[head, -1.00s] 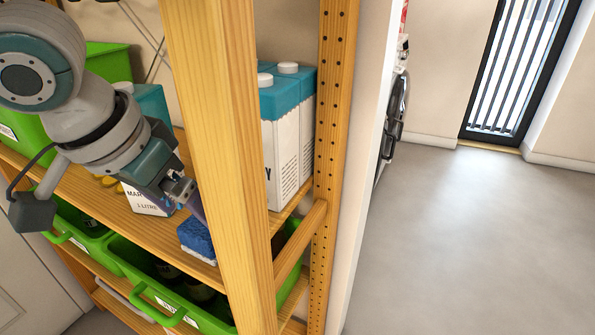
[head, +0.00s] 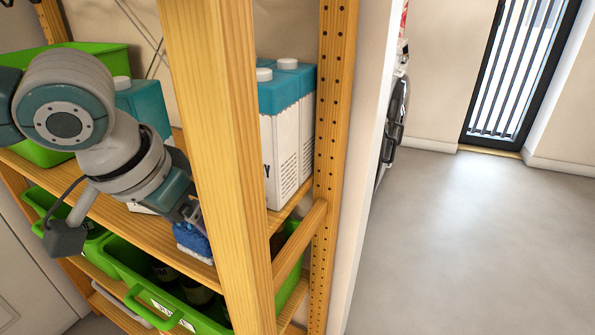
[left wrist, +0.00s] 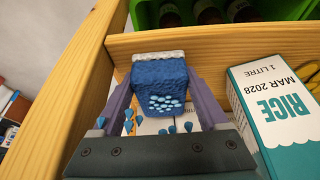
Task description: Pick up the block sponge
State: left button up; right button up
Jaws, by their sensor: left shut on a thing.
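The block sponge is blue with a pale layer along one face. In the head view the sponge (head: 192,243) is at the front edge of the wooden shelf, beside the front post. My left gripper (head: 190,213) comes down on it from the left and above. In the left wrist view the sponge (left wrist: 160,88) sits between the two purple fingers of my left gripper (left wrist: 162,80), with a finger against each side. The gripper is shut on it. I cannot tell whether the sponge still touches the shelf. My right gripper is in neither view.
The wooden front post (head: 222,150) stands close right of my gripper. White-and-teal cartons (head: 285,150) stand beyond it. A rice carton (left wrist: 275,110) is close beside my gripper in the wrist view. Green crates (head: 150,300) with bottles are on the shelf below. Open floor (head: 470,240) lies right.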

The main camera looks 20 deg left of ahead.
pick_arm(q)
jog(key=c, duration=0.5)
jog(key=shift+r, duration=0.15)
